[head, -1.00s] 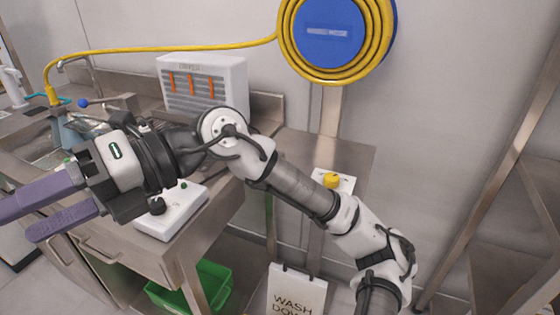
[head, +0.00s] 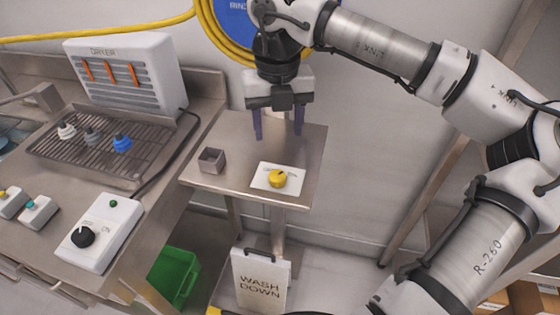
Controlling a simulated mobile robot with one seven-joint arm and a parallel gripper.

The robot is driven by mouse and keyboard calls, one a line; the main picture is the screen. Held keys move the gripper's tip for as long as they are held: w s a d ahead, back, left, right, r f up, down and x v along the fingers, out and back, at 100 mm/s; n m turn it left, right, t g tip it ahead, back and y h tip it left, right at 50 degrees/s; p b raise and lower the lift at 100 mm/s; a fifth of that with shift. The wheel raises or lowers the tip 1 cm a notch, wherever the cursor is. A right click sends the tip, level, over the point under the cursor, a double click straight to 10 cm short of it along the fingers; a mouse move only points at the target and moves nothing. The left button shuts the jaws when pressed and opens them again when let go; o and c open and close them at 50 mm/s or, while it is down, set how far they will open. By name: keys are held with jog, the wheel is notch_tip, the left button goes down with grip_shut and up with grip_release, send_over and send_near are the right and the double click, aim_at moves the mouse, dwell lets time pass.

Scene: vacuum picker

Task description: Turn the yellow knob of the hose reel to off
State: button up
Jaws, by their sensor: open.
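The yellow knob (head: 277,179) sits on a white plate (head: 262,185) on the small steel side table (head: 232,182) in the head view. A dark mark shows on its top; I cannot read which setting it points to. The hose reel (head: 232,18), with yellow hose around a blue disc, hangs on the wall above and is partly hidden by my arm. My gripper (head: 278,136) points down with its two purple fingers apart and empty. It is above and behind the knob, not touching it.
A small square metal cup (head: 211,160) stands left of the plate. A white box with a black knob (head: 82,237) is on the left counter, before the dryer (head: 125,72) and a rack (head: 100,145) with several nozzles. A wash-down sign (head: 261,280) and green bin (head: 175,276) stand below.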

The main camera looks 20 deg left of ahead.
aim_at(277, 176)
jog(key=f+p, duration=0.2)
jog(key=f, duration=1.1)
jog(key=shift+s+p, duration=0.2)
jog(key=shift+p, duration=0.2)
jog(key=c, duration=1)
jog(key=shift+o, duration=0.2)
